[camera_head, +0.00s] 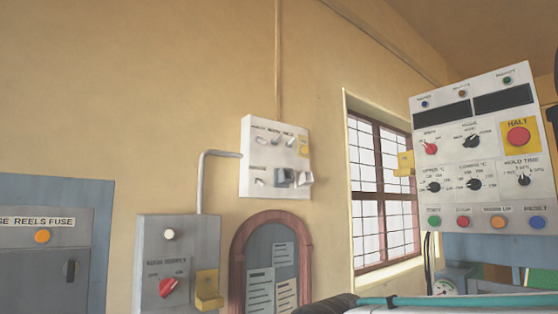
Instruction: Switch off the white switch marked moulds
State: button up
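A white switch panel (249,160) hangs on the yellow wall left of the window. It carries an upper row of small pale toggles, among them an upper-right toggle (290,141), and a lower row. The lower row has a small pale lever (261,182) at the left, a dark grey block (284,177) in the middle and a pale block (305,180) at the right. The labels are too small to read, so I cannot tell which switch is marked moulds or how it is set. My gripper is not in view.
A grey box (150,257) with a red knob (168,288) and yellow bracket (208,290) is below left. An arched notice board (238,262) is below the panel. A large control panel (483,150) stands right. A dark and teal arm-like part (440,300) crosses the bottom right.

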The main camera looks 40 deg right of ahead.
aim_at(274, 141)
jog(key=k, duration=0.65)
jog(key=z, duration=0.3)
jog(key=i, duration=1.2)
jog(key=z, duration=0.4)
